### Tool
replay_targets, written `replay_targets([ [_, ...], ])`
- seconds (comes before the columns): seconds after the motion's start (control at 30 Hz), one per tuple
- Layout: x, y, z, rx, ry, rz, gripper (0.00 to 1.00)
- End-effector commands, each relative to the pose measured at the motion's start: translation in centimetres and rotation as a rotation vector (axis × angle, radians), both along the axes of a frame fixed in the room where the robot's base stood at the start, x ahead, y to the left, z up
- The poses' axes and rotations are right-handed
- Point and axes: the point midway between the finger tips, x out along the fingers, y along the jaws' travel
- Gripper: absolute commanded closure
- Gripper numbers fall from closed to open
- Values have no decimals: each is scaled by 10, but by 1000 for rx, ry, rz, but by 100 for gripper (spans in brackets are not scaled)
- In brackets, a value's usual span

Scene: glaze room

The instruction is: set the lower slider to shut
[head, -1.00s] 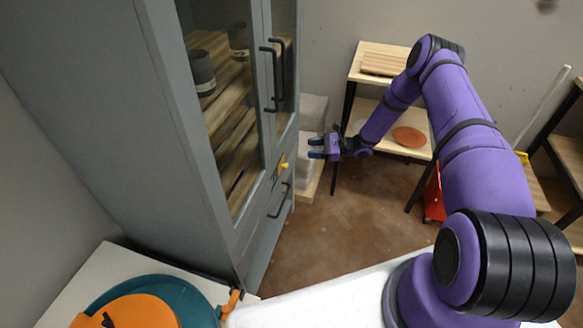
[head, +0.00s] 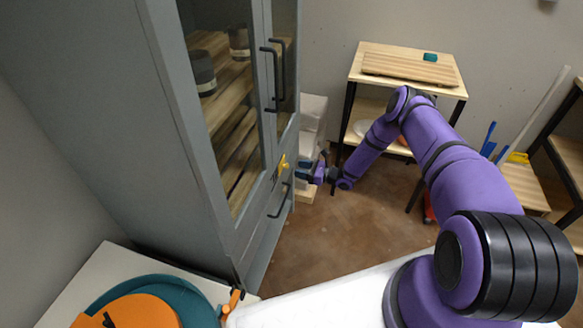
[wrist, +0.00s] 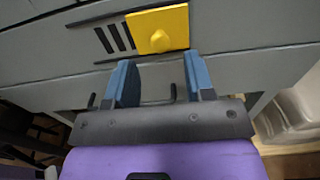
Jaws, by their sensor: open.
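A yellow slider (head: 283,163) sits on the front of the grey cabinet (head: 200,130), below its glass doors. In the wrist view the slider (wrist: 160,28) is a yellow plate with a raised knob, with several black bars to its left and dark slots along the panel. Only one slider is clear, so I cannot tell whether it is the lower one. My gripper (head: 304,171) is close to the cabinet front, just right of and slightly below the slider. In the wrist view its blue fingers (wrist: 161,78) are apart and empty, pointing at the panel just below the slider.
Black door handles (head: 272,76) and a lower black handle (head: 279,200) stick out from the cabinet. A wooden shelf unit (head: 410,70) stands behind my arm. A white table with a teal and orange container (head: 150,285) is at the front left. Brown floor (head: 370,220) lies open.

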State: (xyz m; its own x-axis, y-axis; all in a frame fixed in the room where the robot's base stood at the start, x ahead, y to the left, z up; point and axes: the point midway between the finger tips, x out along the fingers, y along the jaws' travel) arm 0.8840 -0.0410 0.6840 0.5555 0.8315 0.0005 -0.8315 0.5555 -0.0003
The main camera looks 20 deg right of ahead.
Motion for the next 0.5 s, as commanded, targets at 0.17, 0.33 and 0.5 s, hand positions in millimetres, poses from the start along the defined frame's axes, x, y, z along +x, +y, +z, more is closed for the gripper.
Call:
replay_targets([
  [0.17, 14, 23, 0, -1, 1, 2, 51],
  [0.33, 22, 34, 0, 1, 1, 0, 51],
  [0.5, 24, 37, 0, 1, 1, 0, 51],
])
